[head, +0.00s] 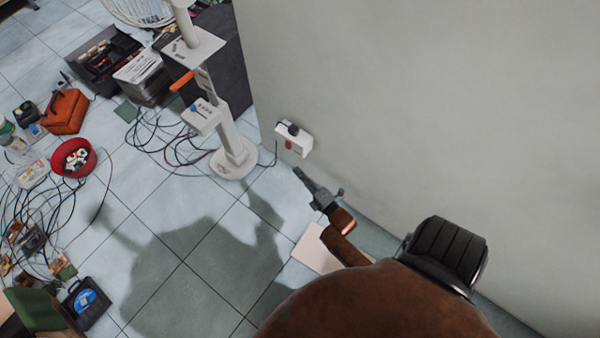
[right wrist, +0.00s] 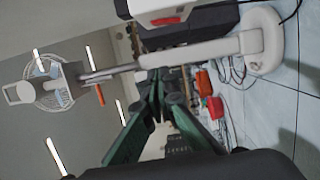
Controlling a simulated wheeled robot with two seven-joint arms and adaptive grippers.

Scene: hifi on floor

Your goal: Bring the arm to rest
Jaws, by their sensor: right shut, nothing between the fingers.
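My right gripper (head: 299,172) is shut and empty, at the end of my brown arm, near the wall. In the right wrist view its dark green fingers (right wrist: 156,82) come together at the tips. It points towards a white wall socket box (head: 293,138) with a black plug and a red switch, and looks apart from it. The box also shows at the top of the right wrist view (right wrist: 165,12). My left gripper is not in view.
A white stand (head: 234,158) with a round base stands left of the socket. Cables, a red bowl (head: 74,157), an orange bag (head: 64,111) and a toolbox (head: 104,54) lie further left. A pale flat panel (head: 314,250) is beside my arm. The tiled floor in the middle is clear.

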